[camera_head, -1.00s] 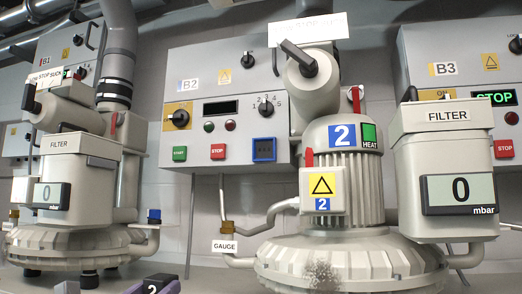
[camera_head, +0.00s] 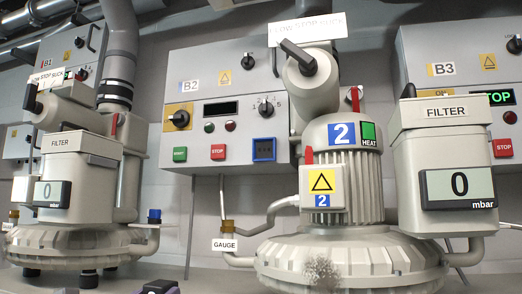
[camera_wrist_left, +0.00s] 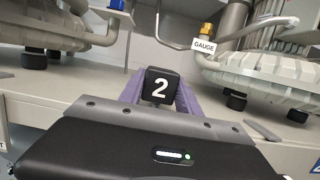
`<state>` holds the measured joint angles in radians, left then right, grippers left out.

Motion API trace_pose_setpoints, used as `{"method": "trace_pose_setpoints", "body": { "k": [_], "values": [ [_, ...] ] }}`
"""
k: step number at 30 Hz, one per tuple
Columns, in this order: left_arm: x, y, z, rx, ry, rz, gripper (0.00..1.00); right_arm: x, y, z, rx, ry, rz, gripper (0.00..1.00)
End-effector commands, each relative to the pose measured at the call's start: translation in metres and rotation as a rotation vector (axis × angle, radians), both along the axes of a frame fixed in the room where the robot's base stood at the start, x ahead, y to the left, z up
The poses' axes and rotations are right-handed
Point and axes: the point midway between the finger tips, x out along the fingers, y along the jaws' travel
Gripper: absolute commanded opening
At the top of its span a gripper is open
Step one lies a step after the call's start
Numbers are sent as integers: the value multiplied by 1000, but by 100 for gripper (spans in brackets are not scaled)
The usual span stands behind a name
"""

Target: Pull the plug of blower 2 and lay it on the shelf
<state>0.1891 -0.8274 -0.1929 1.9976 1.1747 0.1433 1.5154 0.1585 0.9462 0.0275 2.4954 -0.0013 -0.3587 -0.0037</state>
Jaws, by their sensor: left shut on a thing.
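The plug, a black block with a white 2 (camera_wrist_left: 157,88), sits between the purple fingers of my left gripper (camera_wrist_left: 160,94) in the left wrist view. The gripper is shut on it, in front of the shelf (camera_wrist_left: 90,88). In the head view only the top of this gripper (camera_head: 158,288) shows at the bottom edge, below blower 2 (camera_head: 344,165). The blue-rimmed socket (camera_head: 264,149) on the B2 panel has no plug in it. The shelf also shows in the head view (camera_head: 205,277). My right gripper is not in view.
Blower 1 (camera_head: 75,185) stands at left, and a filter box (camera_head: 446,155) with a gauge display at right. Between the blower bases lies a bare strip of shelf. A pipe with a brass fitting and GAUGE label (camera_head: 225,245) juts out over it.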

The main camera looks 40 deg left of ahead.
Motion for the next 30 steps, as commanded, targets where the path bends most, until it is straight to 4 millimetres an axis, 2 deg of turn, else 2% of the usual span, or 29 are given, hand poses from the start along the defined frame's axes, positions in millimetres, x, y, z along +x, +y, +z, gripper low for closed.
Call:
{"method": "trace_pose_setpoints", "body": {
  "k": [30],
  "values": [
    [0,0,-16,0,-1,0,0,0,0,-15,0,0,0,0]
  ]
}}
